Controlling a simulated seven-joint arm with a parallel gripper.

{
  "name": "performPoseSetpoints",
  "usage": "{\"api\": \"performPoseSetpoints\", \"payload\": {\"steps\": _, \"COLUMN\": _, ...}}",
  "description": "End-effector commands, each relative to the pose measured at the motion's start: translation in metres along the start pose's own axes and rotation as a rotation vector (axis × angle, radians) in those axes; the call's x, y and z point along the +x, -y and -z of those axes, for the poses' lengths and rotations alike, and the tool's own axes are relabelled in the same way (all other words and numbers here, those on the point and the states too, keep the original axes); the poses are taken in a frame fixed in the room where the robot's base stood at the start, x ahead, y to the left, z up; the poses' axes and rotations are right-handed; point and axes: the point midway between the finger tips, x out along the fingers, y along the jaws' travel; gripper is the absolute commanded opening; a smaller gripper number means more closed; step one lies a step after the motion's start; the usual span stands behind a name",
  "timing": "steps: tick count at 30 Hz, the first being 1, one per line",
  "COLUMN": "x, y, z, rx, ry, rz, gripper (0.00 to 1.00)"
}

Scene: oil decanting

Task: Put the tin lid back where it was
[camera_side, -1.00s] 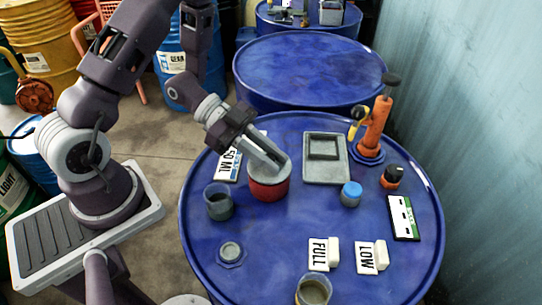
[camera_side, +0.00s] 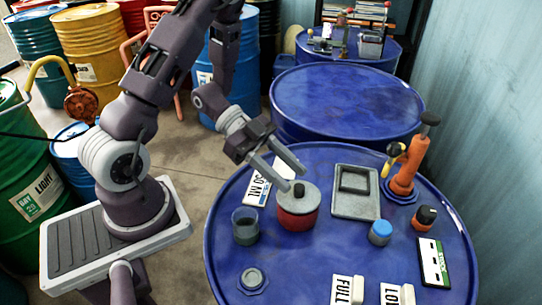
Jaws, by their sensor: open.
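A red tin (camera_side: 296,218) stands upright on the blue drum top (camera_side: 320,262). A grey lid (camera_side: 311,197) with a dark knob sits on the tin and covers its mouth. It looks level, but I cannot tell whether it is fully seated. My gripper (camera_side: 296,178) is open and empty, with its two fingers apart just above and behind the lid's knob. The fingers slant down to the right; I cannot tell whether the nearer fingertip touches the lid.
A grey cup (camera_side: 245,226) stands close left of the tin, and a 50 ML card (camera_side: 258,189) lies behind it. A grey tray (camera_side: 352,207), a blue-capped jar (camera_side: 380,233) and an orange pump (camera_side: 408,166) are to the right.

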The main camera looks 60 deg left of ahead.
Motion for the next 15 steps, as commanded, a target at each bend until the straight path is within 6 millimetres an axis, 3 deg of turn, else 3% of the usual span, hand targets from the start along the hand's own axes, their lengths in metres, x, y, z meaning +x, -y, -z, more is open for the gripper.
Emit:
{"api": "performPoseSetpoints", "payload": {"steps": 6, "x": -0.054, "y": 0.001, "z": -0.001, "rx": 0.002, "ry": 0.002, "rz": 0.004, "gripper": 0.42}}
{"api": "performPoseSetpoints", "payload": {"steps": 11, "x": -0.073, "y": 0.001, "z": 0.000, "rx": 0.002, "ry": 0.003, "rz": 0.004, "gripper": 0.42}}
{"api": "performPoseSetpoints", "payload": {"steps": 13, "x": -0.073, "y": 0.011, "z": 0.000, "rx": 0.031, "ry": 0.045, "rz": 0.045, "gripper": 0.42}}
{"api": "performPoseSetpoints", "payload": {"steps": 15, "x": -0.071, "y": 0.043, "z": 0.003, "rx": 0.101, "ry": 0.158, "rz": 0.174, "gripper": 0.42}}
